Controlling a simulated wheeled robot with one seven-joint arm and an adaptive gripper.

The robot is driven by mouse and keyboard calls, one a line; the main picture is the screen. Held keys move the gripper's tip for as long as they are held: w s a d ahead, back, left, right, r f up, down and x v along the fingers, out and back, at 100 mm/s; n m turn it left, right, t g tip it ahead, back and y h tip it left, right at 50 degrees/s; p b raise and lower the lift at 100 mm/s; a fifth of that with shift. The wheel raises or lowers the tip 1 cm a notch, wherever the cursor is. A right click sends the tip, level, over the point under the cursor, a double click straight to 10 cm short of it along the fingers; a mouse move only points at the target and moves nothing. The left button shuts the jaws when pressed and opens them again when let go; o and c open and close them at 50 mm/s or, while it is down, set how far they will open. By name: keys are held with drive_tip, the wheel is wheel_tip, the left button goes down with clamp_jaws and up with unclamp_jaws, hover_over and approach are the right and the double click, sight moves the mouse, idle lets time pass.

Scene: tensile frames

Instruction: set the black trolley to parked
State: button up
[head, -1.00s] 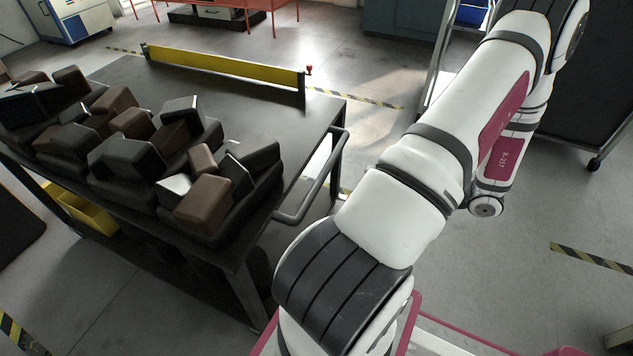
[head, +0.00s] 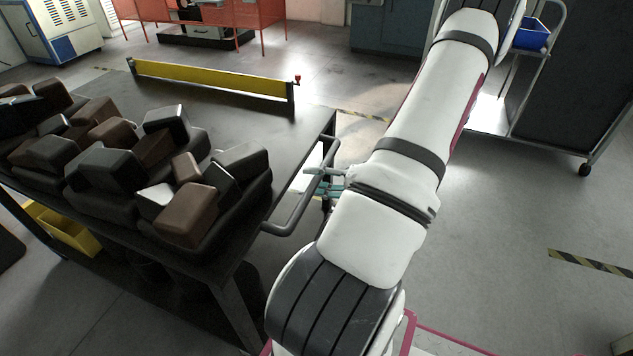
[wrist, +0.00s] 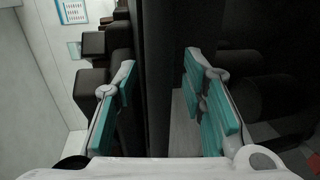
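A black trolley-like bench (head: 250,138) fills the left and middle of the head view, loaded with dark and brown blocks (head: 185,215). A bent grey handle (head: 292,227) runs along its right side. My gripper (head: 328,180) shows in part beside this handle, mostly hidden behind my forearm. In the wrist view its two teal-padded fingers (wrist: 160,62) are spread apart. A dark upright band (wrist: 153,80) shows between them; I cannot tell whether it is touched.
A yellow bin (head: 68,229) sits below. A dark wheeled cart (head: 570,85) with a blue bin (head: 531,34) stands at the right. Striped tape (head: 590,264) marks open floor.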

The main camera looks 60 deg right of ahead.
clamp_jaws()
drive_tip(key=shift+w, duration=0.1)
